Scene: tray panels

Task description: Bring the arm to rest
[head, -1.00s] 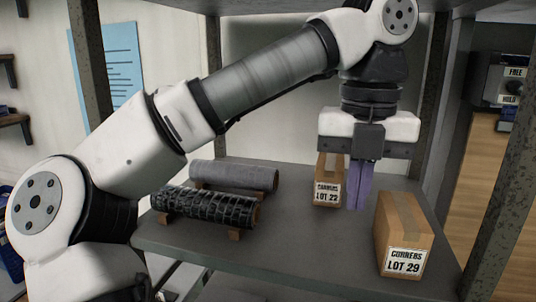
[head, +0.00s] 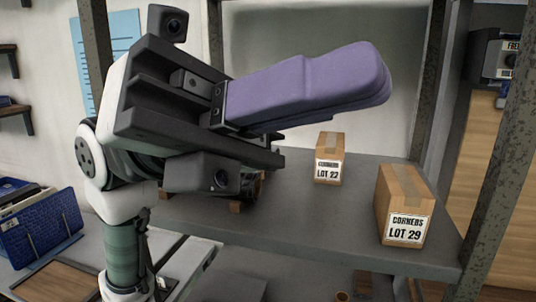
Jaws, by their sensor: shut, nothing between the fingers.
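My gripper (head: 382,78) is close to the camera in the head view, with its purple padded fingers pointing right and slightly up. The fingers lie together with nothing between them. My arm is folded at the left of the picture, and the gripper is in front of the shelf and clear of the two boxes. The gripper body hides most of the left part of the shelf.
A grey shelf (head: 310,220) carries a carton marked LOT 22 (head: 330,160) and a nearer carton marked LOT 29 (head: 403,206). Metal posts frame it, one at right (head: 497,165). A blue panel item (head: 40,228) stands at lower left.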

